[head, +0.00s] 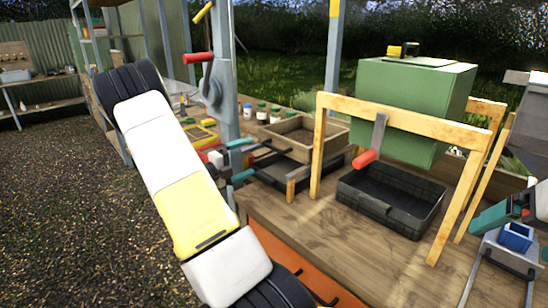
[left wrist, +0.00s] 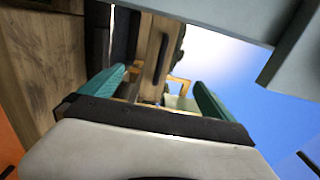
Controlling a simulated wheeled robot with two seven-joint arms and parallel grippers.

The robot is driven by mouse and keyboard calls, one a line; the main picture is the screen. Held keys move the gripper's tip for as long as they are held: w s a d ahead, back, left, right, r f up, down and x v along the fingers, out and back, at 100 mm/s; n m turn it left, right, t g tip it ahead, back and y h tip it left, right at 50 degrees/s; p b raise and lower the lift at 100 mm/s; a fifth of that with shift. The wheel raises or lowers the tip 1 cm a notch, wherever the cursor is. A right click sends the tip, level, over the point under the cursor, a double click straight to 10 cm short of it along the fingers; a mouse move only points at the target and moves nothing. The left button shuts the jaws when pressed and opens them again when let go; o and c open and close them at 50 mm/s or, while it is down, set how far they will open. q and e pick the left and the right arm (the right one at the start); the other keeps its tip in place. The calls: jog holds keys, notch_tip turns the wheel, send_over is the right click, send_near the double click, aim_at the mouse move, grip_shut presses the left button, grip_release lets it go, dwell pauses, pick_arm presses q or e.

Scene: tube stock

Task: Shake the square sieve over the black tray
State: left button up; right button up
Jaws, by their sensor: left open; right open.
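The square sieve (head: 303,137), a wooden-framed box, sits above a black tray (head: 262,170) on the workbench, left of the green box. A second black tray (head: 392,205) stands under the green box. My left gripper (head: 241,159) is open at the left of the sieve, partly hidden by a grey post. In the left wrist view its teal fingers (left wrist: 158,92) are apart, with a wooden piece bearing a dark handle (left wrist: 163,55) beyond them; contact cannot be told. My right gripper (head: 494,214) is open at the right edge, partly cut off.
A green box (head: 412,105) hangs in a wooden frame (head: 318,150) with a red-handled lever (head: 366,158). A grey post (head: 222,90) stands close by my left arm. Small jars (head: 262,112) line the back. Bare bench wood (head: 300,220) lies in front.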

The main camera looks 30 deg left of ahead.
aim_at(272, 148)
pick_arm(q)
jog(key=x, duration=1.2)
jog(key=shift+d+f, duration=0.1)
grip_shut()
dwell(0.5)
dwell(1.3)
